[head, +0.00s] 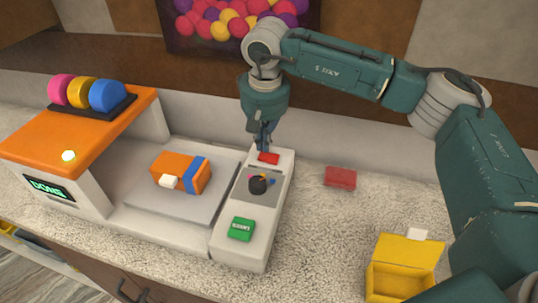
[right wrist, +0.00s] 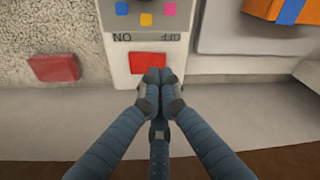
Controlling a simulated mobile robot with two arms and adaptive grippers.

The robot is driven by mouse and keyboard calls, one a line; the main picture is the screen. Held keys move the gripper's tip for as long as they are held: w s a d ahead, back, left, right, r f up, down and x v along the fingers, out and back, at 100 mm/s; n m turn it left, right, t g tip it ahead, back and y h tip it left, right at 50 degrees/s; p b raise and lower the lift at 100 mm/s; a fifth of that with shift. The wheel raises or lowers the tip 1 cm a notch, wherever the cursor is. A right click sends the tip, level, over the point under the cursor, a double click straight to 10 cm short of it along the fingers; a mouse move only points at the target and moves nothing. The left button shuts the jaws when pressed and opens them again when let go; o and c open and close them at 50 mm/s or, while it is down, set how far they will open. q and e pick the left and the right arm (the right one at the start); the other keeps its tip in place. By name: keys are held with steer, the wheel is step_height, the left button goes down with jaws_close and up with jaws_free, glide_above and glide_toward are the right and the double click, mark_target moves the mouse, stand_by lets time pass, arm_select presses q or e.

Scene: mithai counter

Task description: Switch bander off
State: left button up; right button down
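The bander (head: 75,125) stands at the left in the head view, with an orange top and a small display (head: 49,188) that seems to read DONE. Its red power switch (head: 268,158) is at the far end of the white control panel (head: 240,255). In the right wrist view the red switch (right wrist: 148,62) sits by upside-down OFF and ON labels. My right gripper (head: 264,148) is shut and empty, pointing down at the switch. Its fingertips (right wrist: 158,76) overlap the switch's near edge; I cannot tell whether they touch. My left gripper is out of view.
A dark knob (head: 258,184) and a green button (head: 241,229) share the panel. An orange box (head: 172,169) with a blue band lies on the grey plate (head: 150,205). A red box (head: 340,178) and an open yellow box (head: 400,280) are on the counter at right.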

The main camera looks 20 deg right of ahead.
mark_target(264, 155)
steer(key=shift+f+b, duration=0.85)
steer(key=shift+f, duration=0.2)
stand_by(0.5)
steer(key=shift+r+p, duration=0.6)
steer(key=shift+r, duration=0.35)
steer(key=shift+r+p, duration=1.4)
steer(key=shift+r, duration=1.2)
steer(key=shift+f, duration=0.1)
